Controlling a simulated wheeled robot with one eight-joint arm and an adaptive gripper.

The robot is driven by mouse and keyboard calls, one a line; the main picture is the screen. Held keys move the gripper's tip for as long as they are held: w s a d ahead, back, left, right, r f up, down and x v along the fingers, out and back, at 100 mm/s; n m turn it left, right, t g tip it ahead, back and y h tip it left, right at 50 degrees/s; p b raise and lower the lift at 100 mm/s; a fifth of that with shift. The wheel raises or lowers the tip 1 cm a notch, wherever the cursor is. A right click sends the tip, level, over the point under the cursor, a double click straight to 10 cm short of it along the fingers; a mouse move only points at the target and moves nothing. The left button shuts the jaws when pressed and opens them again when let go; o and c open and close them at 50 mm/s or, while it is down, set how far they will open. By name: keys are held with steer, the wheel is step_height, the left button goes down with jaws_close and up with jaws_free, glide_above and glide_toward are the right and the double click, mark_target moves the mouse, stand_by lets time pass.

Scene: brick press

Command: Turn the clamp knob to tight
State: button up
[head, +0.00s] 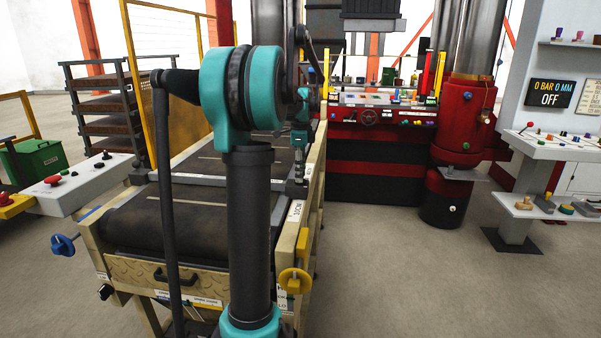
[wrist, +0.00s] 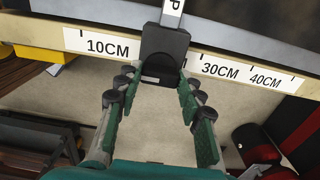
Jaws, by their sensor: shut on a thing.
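In the wrist view a black block (wrist: 163,45) sits over a pale scale strip (wrist: 235,70), between the 10CM and 30CM marks, hiding the mark there. A light tag ending in "P" runs up from it. My gripper (wrist: 160,82) is closed about the block's lower end, one green-padded finger on each side. This held part appears to be the clamp knob; its tight or loose marking cannot be read. In the head view my gripper (head: 300,170) is at the right side rail of the conveyor (head: 140,222), and the knob is hidden or too small to tell.
A yellow handwheel (head: 294,280) is on the conveyor's near right corner and a blue one (head: 63,244) on its left. A red press (head: 385,140) stands behind. A white control desk (head: 560,147) is at right. Open floor (head: 390,270) lies right of the conveyor.

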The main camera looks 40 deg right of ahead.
steer(key=o, duration=1.2)
steer(key=shift+c, duration=0.2)
step_height(320, 180, up, 12)
